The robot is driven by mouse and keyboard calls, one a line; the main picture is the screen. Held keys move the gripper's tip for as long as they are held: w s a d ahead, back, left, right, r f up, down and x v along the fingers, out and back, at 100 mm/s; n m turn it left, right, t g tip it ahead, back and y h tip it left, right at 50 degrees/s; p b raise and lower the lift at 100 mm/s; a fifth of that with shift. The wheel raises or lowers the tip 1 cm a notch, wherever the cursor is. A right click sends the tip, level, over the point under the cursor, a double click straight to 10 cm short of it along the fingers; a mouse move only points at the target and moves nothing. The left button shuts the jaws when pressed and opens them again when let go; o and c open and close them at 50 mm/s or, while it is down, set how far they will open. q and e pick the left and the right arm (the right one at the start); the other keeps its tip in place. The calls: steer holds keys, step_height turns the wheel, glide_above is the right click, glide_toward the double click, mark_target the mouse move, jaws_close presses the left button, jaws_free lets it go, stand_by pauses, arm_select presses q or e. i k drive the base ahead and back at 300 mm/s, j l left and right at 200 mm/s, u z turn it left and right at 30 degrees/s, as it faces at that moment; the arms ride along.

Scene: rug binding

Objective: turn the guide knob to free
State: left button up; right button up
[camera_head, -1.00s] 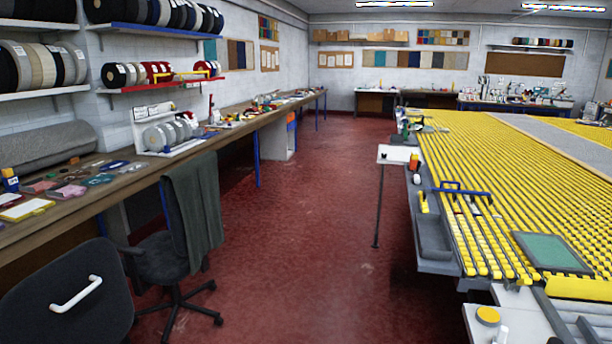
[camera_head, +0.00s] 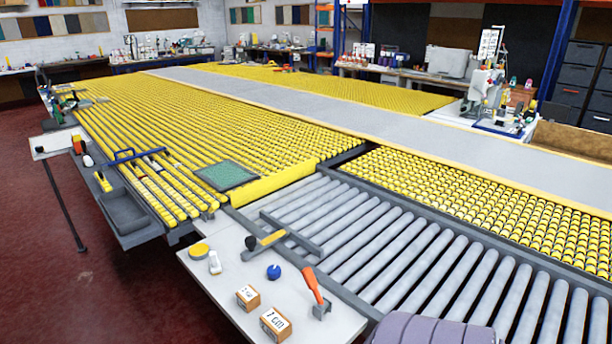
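No part is clearly recognisable as the guide knob. A dark bar frame (camera_head: 300,238) lies across the near end of the grey rollers, with a yellow-and-black handle-like part (camera_head: 265,240) beside it. A round blue knob-like piece (camera_head: 273,271) sits on the white side table, near an orange-handled lever (camera_head: 314,287). I cannot tell which of these is the guide knob or how it is set. Neither of my grippers is in view.
The white side table (camera_head: 225,268) also carries a yellow round tin (camera_head: 199,250) and two labelled blocks (camera_head: 275,324). Grey rollers (camera_head: 400,252) and yellow roller beds (camera_head: 470,200) fill the right. A purple-grey padded thing (camera_head: 430,332) is at the bottom. Red floor (camera_head: 60,270) is clear at left.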

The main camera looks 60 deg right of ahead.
mark_target(273, 272)
steer(key=z, duration=2.75)
